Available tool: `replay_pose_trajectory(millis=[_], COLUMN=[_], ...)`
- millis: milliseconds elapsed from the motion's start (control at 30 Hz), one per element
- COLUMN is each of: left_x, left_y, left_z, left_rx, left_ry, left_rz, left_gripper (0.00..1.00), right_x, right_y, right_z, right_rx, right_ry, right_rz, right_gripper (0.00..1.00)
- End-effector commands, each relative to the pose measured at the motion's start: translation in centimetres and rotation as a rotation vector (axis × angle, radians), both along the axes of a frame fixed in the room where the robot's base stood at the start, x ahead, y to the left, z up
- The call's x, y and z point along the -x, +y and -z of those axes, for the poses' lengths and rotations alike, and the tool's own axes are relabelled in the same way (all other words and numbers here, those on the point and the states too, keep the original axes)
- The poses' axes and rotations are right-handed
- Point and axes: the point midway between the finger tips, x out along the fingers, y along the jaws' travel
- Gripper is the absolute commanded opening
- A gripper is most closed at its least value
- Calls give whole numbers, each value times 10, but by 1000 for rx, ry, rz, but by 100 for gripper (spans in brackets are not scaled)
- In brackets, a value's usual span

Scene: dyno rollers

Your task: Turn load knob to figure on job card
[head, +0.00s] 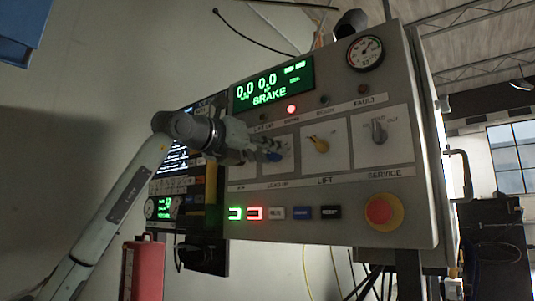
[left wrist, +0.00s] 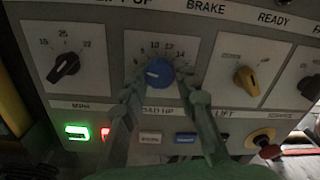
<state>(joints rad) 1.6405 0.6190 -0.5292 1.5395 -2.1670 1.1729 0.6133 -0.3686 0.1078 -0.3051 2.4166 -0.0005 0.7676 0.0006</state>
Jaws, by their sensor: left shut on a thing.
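The load knob is a blue round knob (left wrist: 158,71) on a white dial plate above the label "LOAD HP". Its pale pointer mark faces left in the left wrist view. Figures such as 10, 12 and 14 arc above it; some are hidden by the fingers. The knob also shows in the head view (head: 274,156), partly behind my left gripper (head: 266,148). My left gripper (left wrist: 162,82) is shut on the knob, one finger on each side. I cannot make out a job card for certain. My right gripper is not in view.
A black MPH knob (left wrist: 64,67) sits left of the load knob and a yellow lift knob (head: 317,144) sits right. Lit buttons (head: 245,213) lie below. A red emergency button (head: 379,210) is at lower right. The green display (head: 272,84) reads "BRAKE".

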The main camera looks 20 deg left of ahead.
Motion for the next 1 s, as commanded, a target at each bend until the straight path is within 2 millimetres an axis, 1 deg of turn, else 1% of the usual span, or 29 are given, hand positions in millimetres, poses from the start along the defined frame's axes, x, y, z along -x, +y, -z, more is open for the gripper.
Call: replay_pose_trajectory(millis=[400,433,567,600,867,967,1000], left_x=[0,0,0,0,1,6,11], left_y=[0,0,0,0,1,4,6], left_z=[0,0,0,0,0,0,-1], left_rx=[6,5,5,5,5,4,4], left_ry=[2,2,2,2,1,0,0], left_rz=[0,0,0,0,0,-2,-1], left_gripper=[1,33,49,51,51,51,51], right_x=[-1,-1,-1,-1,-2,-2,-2], right_y=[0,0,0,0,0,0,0], right_z=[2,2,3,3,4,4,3], right_rx=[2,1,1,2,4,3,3], right_ry=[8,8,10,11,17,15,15], right_rz=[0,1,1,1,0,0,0], right_gripper=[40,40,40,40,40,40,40])
